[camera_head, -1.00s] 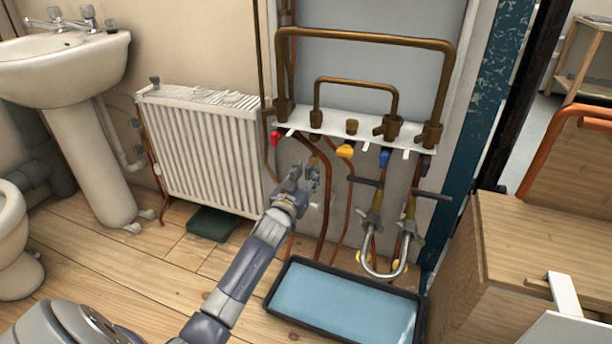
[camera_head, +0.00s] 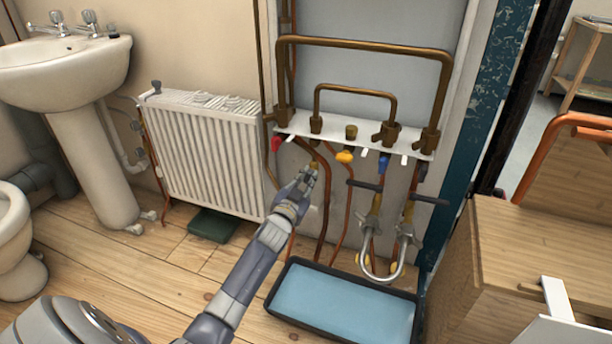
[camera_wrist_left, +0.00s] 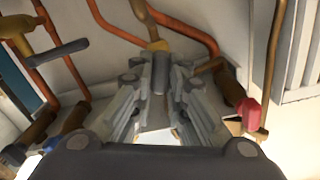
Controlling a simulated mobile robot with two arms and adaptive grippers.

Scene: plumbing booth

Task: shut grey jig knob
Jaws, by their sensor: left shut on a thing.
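A row of coloured knobs hangs under the white jig shelf (camera_head: 365,138): red (camera_head: 276,144), yellow (camera_head: 345,156) and blue (camera_head: 384,160). My left gripper (camera_head: 308,172) is below the shelf, between the red and yellow knobs. In the left wrist view, its fingers (camera_wrist_left: 160,85) are shut on a slim grey piece (camera_wrist_left: 159,76), apparently the grey jig knob, in line with a brass fitting (camera_wrist_left: 158,46). The fingers mostly hide the grey knob in the head view. The red knob (camera_wrist_left: 250,113) shows to the right in the left wrist view. My right gripper is not in view.
Copper pipes (camera_head: 324,220) run down close behind my left gripper. Dark lever handles (camera_head: 430,199) and a braided U-shaped hose (camera_head: 382,272) are to the right. A black tray (camera_head: 345,280) lies below. The radiator (camera_head: 205,145) stands to the left.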

